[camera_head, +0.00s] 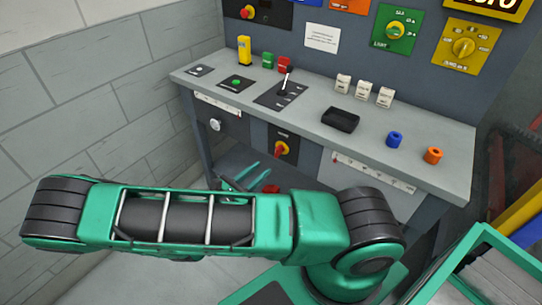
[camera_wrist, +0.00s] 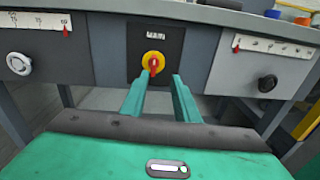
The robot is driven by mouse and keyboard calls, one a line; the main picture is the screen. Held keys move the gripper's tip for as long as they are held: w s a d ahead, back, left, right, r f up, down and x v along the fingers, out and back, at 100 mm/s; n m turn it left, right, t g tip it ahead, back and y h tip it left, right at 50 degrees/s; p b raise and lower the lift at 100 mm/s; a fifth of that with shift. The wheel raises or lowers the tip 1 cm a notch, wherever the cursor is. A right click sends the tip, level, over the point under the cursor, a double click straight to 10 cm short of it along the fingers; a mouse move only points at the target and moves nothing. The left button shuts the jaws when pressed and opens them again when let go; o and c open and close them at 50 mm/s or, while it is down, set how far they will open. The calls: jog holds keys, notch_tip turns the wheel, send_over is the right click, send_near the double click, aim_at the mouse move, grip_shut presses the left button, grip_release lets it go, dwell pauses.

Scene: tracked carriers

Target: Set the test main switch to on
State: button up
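A rotary switch with a red handle on a yellow disc (camera_head: 281,149) sits on a black panel in the middle of the bench front. It also shows in the wrist view (camera_wrist: 153,62), with the red handle roughly upright. The label above it is too small to read, so I cannot confirm that it is the test main switch. My gripper (camera_wrist: 160,82) is open and empty, its two green fingers pointing at the panel. The switch appears beyond the fingertips, nearer the left one, with no visible contact. In the head view my gripper (camera_head: 256,177) is low, in front of the bench and partly hidden by my arm.
Slider scales flank the panel, with a white knob (camera_wrist: 18,63) left and a black knob (camera_wrist: 267,83) right. The bench top (camera_head: 430,130) overhangs the front. It holds a lever (camera_head: 285,84), a black tray (camera_head: 341,118) and coloured parts. Other rotary switches (camera_head: 463,47) are on the back wall.

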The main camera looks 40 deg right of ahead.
aim_at(276, 152)
jog(key=shift+n+t, duration=0.5)
jog(key=x, duration=1)
jog(key=shift+w+f, duration=0.15)
jog(key=shift+w, duration=0.15)
jog(key=shift+c, duration=0.7)
